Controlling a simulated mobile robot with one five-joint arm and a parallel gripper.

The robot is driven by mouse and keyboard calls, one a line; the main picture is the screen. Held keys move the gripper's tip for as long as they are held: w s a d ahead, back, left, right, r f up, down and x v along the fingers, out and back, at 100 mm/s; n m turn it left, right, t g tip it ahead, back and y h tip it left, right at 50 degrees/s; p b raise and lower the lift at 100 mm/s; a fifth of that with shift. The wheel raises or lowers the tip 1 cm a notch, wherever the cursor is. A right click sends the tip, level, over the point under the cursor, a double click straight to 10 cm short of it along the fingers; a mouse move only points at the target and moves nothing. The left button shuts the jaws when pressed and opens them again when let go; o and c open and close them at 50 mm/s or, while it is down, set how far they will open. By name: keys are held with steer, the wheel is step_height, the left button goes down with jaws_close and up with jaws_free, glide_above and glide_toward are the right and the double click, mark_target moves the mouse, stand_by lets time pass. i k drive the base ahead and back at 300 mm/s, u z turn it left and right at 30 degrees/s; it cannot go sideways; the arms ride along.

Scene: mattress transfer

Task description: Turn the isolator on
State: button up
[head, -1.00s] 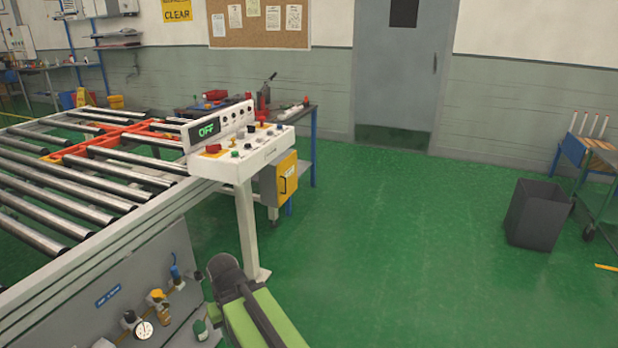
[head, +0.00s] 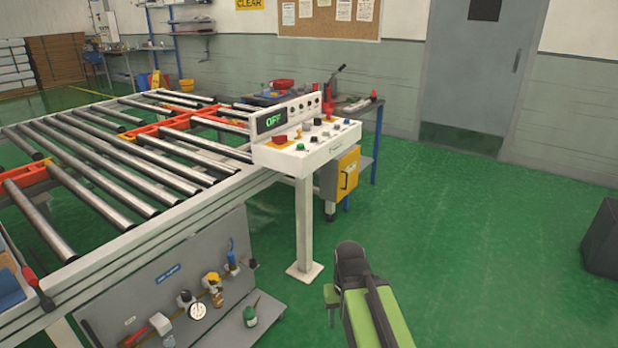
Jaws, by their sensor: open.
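The white control console (head: 300,158) stands on a post at the right end of the roller table. Its display (head: 272,120) reads OFF in green. Its sloped top bears a red control on a yellow plate (head: 281,140), another small red and yellow control (head: 325,119), and several knobs and buttons. A yellow box with a black handle (head: 347,173) hangs below and behind the console. No label shows which of these is the isolator. My green and dark arm shows at the bottom, right of the console post. My gripper is not in view.
The roller table (head: 120,235) fills the left. A workbench (head: 376,108) with tools stands behind the console. A dark bin (head: 603,238) is at the right edge. Green floor is open right of the console.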

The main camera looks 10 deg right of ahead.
mark_target(279, 140)
steer(key=z, duration=1.1)
steer(key=i, duration=1.8)
steer(key=u, duration=0.3)
steer(key=k, duration=0.15)
steer(key=u, duration=2.7)
steer(key=i, duration=0.55)
steer(key=z, duration=0.1)
